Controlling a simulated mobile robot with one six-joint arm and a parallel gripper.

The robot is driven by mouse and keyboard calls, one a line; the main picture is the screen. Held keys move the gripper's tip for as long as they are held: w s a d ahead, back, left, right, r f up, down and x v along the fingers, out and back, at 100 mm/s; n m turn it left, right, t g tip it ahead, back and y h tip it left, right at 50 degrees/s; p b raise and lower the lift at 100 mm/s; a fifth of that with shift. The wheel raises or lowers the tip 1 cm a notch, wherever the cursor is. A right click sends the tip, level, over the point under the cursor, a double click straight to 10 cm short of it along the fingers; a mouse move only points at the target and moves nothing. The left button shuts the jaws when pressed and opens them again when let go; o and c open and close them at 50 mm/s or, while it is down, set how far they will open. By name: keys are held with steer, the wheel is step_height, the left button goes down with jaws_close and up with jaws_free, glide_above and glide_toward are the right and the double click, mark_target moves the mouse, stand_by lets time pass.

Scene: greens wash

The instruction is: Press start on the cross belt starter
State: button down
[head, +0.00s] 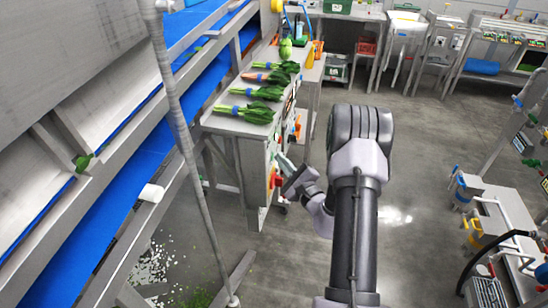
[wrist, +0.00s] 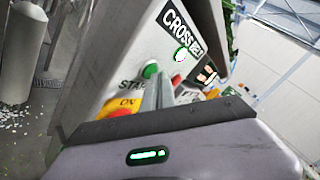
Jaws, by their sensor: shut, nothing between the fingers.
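The cross belt starter is a grey box (wrist: 135,45) with a black "CROSS BELT" label (wrist: 178,30) in the wrist view. A green button (wrist: 150,69) sits above the word START. A red button (wrist: 177,80) is to its right, and a lit green-white lamp (wrist: 181,55) is above. A red knob on yellow (wrist: 120,111) is at the lower left, partly hidden by my gripper. My gripper (wrist: 165,72) is shut and empty, its fingers between the green and red buttons in the picture. Contact cannot be told. In the head view my gripper (head: 284,168) is beside the box's side.
A steel table (head: 225,122) holds several bunches of greens (head: 250,112) next to the box. A blue belt (head: 110,205) and a slanted post (head: 180,120) are at the left. Open floor (head: 425,150) lies to the right of my arm.

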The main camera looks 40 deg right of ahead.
steer(key=shift+s+d, duration=0.45)
steer(key=shift+s, duration=0.1)
steer(key=s+d+b, duration=0.2)
steer(key=s+d, duration=0.1)
steer(key=s, duration=0.1)
steer(key=shift+d, duration=0.15)
stand_by(0.7)
